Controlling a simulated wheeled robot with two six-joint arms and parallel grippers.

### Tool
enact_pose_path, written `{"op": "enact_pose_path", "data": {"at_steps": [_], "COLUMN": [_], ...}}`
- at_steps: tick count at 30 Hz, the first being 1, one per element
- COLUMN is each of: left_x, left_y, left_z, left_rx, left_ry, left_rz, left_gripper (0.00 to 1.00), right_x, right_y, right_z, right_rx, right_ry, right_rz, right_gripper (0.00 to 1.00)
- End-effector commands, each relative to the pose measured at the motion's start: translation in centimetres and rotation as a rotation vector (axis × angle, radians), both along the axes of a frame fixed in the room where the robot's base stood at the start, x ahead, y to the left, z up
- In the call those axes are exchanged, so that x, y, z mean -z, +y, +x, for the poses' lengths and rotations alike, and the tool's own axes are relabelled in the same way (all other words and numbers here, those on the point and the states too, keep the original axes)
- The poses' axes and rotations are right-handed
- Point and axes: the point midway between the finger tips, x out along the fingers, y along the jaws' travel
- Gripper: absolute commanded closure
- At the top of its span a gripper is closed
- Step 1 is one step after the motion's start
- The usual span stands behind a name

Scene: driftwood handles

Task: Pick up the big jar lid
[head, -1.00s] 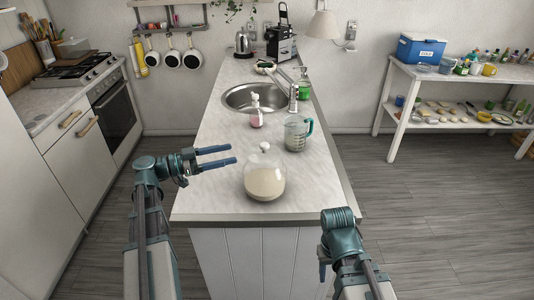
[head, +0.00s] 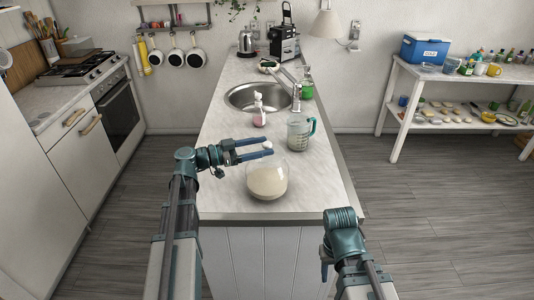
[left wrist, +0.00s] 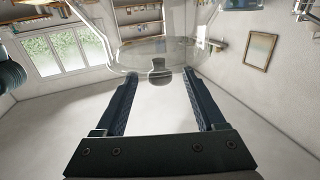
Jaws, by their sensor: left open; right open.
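The big glass jar (head: 267,182), filled with a pale powder, stands on the front part of the counter. The round knob of its lid (head: 267,145) shows at the fingertips of my left gripper (head: 269,147). In the left wrist view the clear lid knob (left wrist: 160,72) sits between the tips of the open left fingers (left wrist: 160,75), with the clear glass beyond it. I cannot tell whether a finger touches it. The rest of the lid is partly hidden by the fingers in the head view. My right gripper (head: 324,270) is open, low at the right of the counter's front.
The counter's right edge (head: 343,180) is near. The counter left of the jar is clear.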

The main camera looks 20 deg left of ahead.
Motion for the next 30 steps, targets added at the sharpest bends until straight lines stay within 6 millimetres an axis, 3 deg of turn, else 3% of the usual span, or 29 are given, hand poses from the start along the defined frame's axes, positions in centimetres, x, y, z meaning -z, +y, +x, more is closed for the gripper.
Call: {"op": "enact_pose_path", "data": {"at_steps": [4, 11, 23, 30], "left_x": [0.0, 0.0, 0.0, 0.0], "left_y": [-1.7, -1.8, -1.8, -1.8], "left_z": [1.1, 1.2, 1.2, 1.2], "left_rx": [0.002, -0.001, 0.000, 0.000], "left_ry": [0.000, 0.000, 0.000, 0.000], "left_rz": [0.000, 0.000, 0.000, 0.000], "left_gripper": [0.28, 0.28, 1.00, 1.00], "right_x": [0.0, 0.0, 0.0, 0.0], "right_y": [0.0, 0.0, 0.0, 0.0], "right_z": [0.0, 0.0, 0.0, 0.0], "right_rx": [0.000, 0.000, 0.000, 0.000], "right_ry": [0.000, 0.000, 0.000, 0.000], "right_rz": [0.000, 0.000, 0.000, 0.000], "right_gripper": [0.50, 0.50, 0.50, 0.50]}}
